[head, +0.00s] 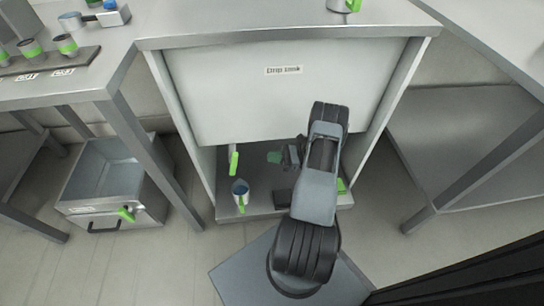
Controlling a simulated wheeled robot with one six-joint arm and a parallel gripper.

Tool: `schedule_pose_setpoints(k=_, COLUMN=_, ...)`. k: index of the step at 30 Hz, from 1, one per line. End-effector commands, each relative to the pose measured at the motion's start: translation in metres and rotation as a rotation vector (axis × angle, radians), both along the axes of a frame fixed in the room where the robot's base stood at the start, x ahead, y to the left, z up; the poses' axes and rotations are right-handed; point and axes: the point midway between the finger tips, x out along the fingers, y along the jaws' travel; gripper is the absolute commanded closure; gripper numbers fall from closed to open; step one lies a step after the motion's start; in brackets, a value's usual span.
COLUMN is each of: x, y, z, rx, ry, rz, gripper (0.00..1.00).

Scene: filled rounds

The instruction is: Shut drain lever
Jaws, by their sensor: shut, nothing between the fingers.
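A green lever (234,163) hangs upright on a pale stem inside the open lower part of the white cabinet, on its left side. Another green lever (127,214) sits tilted on the front of a grey metal bin (82,200) on the floor at left. The picture does not label which one is the drain lever. My gripper (284,156) is inside the cabinet opening, right of the hanging lever and apart from it. It is shut and empty. A dark green object (274,157) shows just beside its tips, partly hidden.
A cup with a green handle (240,190) stands on the cabinet's bottom shelf (226,211). A dark block (282,199) and a green piece (341,186) lie near my arm. The white panel (250,105) hangs low above the opening, and cabinet side walls bound it.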

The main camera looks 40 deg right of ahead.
Motion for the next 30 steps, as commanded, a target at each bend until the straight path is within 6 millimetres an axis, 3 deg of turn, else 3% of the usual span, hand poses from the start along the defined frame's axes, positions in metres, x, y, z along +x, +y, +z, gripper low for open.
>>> schedule_pose_setpoints(k=6, x=0.021, y=0.038, z=0.009, rx=-0.002, ry=0.001, rz=0.006, gripper=1.0)
schedule_pose_setpoints(k=15, x=0.042, y=0.076, z=0.02, rx=-0.003, ry=0.0, rz=0.005, gripper=1.0)
schedule_pose_setpoints(k=30, x=0.051, y=0.092, z=0.025, rx=-0.002, ry=0.002, rz=0.003, gripper=1.0)
